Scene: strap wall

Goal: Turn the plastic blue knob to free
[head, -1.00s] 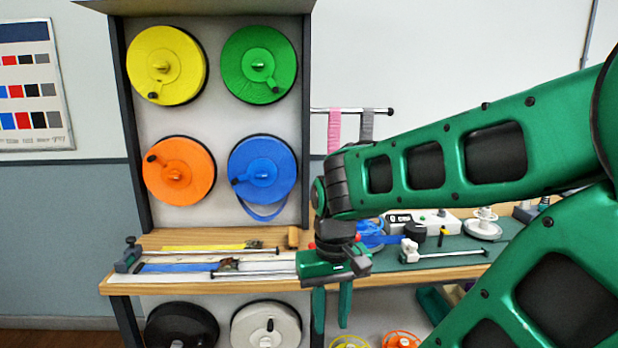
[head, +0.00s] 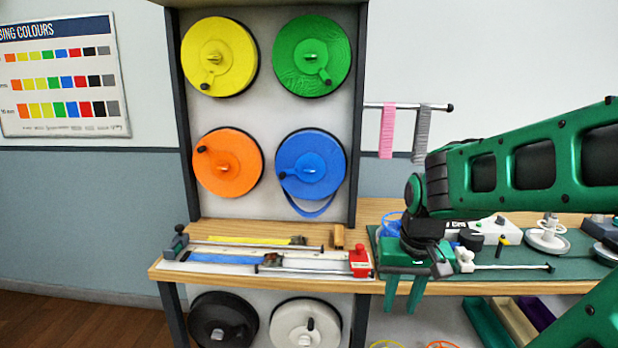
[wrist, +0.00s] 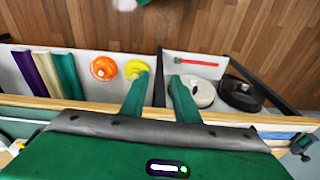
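The blue reel (head: 328,155) hangs on the upright board, lower right of a group of four. A small blue knob (head: 308,171) sits at its centre, with a crank arm ending in a dark handle beside it on the left. A loop of blue strap hangs below the reel. My gripper (head: 404,300) is to the right of and below the reel, in front of the bench edge, with its fingers pointing down. It is open and empty. The wrist view shows the two fingers apart (wrist: 158,88), over the shelf below the bench; the blue knob is not in that view.
Yellow (head: 228,45), green (head: 335,45) and orange (head: 245,160) reels surround the blue one. A rail with pink and grey straps (head: 387,133) juts out right of the board. The bench (head: 215,228) below holds a strap jig and a red block (head: 360,261).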

